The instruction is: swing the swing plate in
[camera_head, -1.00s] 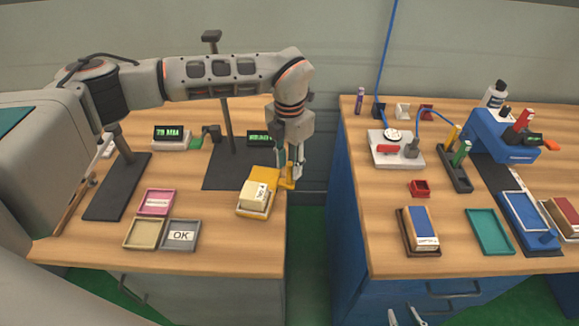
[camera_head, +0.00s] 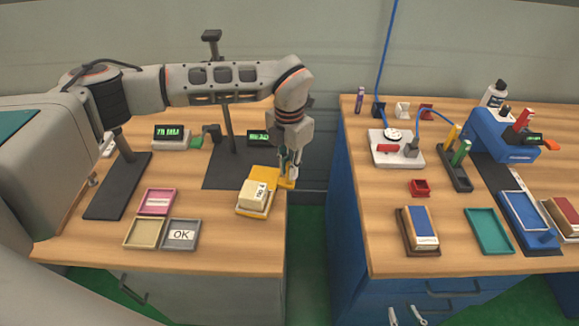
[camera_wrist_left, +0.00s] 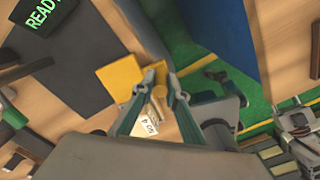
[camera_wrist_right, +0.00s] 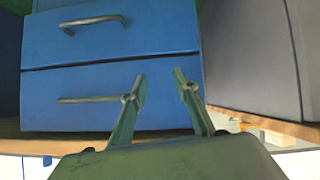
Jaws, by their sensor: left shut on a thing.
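The swing plate appears to be the yellow plate (camera_head: 262,178) at the right edge of the left table, behind a tray holding a pale labelled block (camera_head: 253,193). The yellow plate (camera_wrist_left: 121,75) and block (camera_wrist_left: 140,127) also show in the left wrist view. My left gripper (camera_head: 292,172) is down at the plate's right end. In the left wrist view its fingers (camera_wrist_left: 162,78) are closed around a small yellow upright part, apparently the plate's handle; the fingers partly hide it. My right gripper (camera_wrist_right: 160,78) is open and empty, facing blue drawers; its tips show low in the head view (camera_head: 416,312).
Pink (camera_head: 157,202), tan (camera_head: 130,244) and grey OK (camera_head: 166,246) trays lie front left. A dark stand (camera_head: 225,168) is left of the plate. A gap separates this table from the right table (camera_head: 365,205), which holds trays and a blue device.

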